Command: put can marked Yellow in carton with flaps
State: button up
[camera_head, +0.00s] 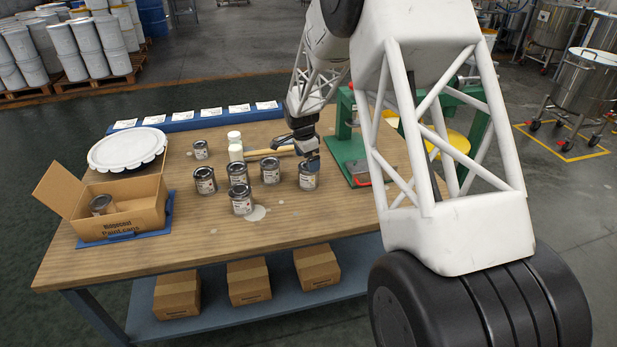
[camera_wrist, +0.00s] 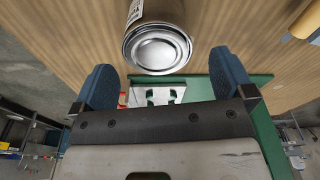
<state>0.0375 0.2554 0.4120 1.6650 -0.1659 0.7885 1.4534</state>
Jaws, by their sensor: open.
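The open carton with flaps (camera_head: 128,212) stands at the left of the table, one flap raised, with a can (camera_head: 101,204) inside. Several small metal cans with white labels stand upright on the table; their label words are too small to read, so I cannot tell which is Yellow. My gripper (camera_head: 308,153) is open, close to the rightmost can (camera_head: 309,178). In the wrist view, a can (camera_wrist: 158,45) lies just ahead of the open, empty fingers (camera_wrist: 164,78), not clearly between them.
Other cans (camera_head: 271,171), (camera_head: 241,201), (camera_head: 205,181) and a white bottle (camera_head: 235,148) stand left of my gripper. A green press frame (camera_head: 350,150) is close on the right. A white lid (camera_head: 127,149) lies behind the carton. The front of the table is clear.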

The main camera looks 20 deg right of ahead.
aim_at(308, 175)
jog(key=shift+f, duration=0.2)
jog(key=shift+s+d+f, duration=0.1)
jog(key=shift+d+f, duration=0.05)
jog(key=shift+f, duration=1.1)
jog(key=shift+d+f, duration=0.15)
jog(key=shift+f, duration=1.1)
jog(key=shift+c, duration=0.3)
jog(key=c, duration=1.1)
jog(key=shift+r, duration=0.2)
